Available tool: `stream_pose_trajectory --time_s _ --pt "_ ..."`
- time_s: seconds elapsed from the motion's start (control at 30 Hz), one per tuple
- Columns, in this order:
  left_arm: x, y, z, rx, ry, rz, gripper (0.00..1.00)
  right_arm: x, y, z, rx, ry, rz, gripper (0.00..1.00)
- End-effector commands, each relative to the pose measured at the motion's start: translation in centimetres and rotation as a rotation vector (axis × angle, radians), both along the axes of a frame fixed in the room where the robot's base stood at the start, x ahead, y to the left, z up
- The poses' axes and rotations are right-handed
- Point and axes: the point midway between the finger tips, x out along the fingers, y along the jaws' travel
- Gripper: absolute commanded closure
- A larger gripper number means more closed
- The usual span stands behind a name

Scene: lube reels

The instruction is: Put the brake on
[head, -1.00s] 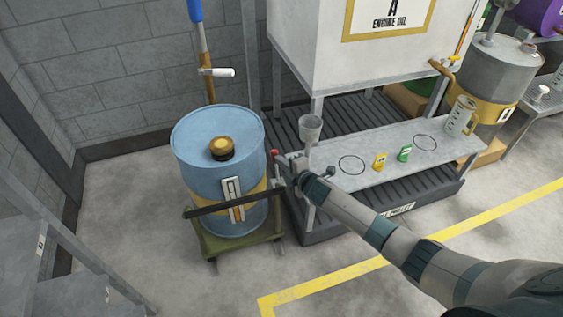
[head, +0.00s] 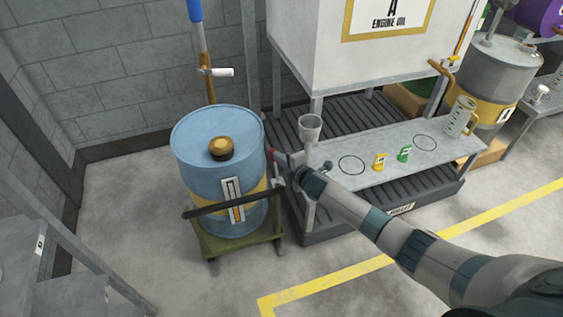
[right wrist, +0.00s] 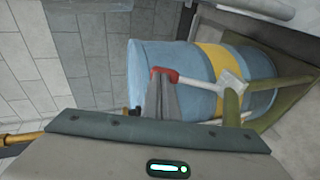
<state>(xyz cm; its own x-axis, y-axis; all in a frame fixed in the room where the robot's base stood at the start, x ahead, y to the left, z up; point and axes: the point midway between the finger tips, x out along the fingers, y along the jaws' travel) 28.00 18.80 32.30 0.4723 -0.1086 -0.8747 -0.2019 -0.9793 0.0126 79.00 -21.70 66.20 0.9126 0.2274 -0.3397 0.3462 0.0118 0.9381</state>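The brake lever (right wrist: 229,84) is a pale metal bar with a red grip (right wrist: 164,73), on the cart beside the blue drum. The red grip also shows as a small spot in the head view (head: 272,151), right of the drum. My right gripper (right wrist: 164,84) has its fingers close together, tips at the red grip. I cannot tell if the grip is between them or only touched. The green cart (head: 240,246) carries the blue drum (head: 205,180), which has a yellow band and a brown cap. My left gripper is not in view.
An oil bench (head: 375,178) with a funnel (head: 310,128), yellow and green tags and a jug (head: 459,117) stands right of the cart. A white tank (head: 320,60) is behind it. Grey steps (head: 65,270) are at the left. Floor in front is free.

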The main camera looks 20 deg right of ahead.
Motion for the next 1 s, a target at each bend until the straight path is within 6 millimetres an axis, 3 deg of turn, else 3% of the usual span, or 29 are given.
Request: stream_pose_trajectory --time_s 1.0 --pt "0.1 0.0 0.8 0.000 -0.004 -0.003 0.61 -1.5 -0.1 -0.1 0.000 -0.001 -0.001 1.00"
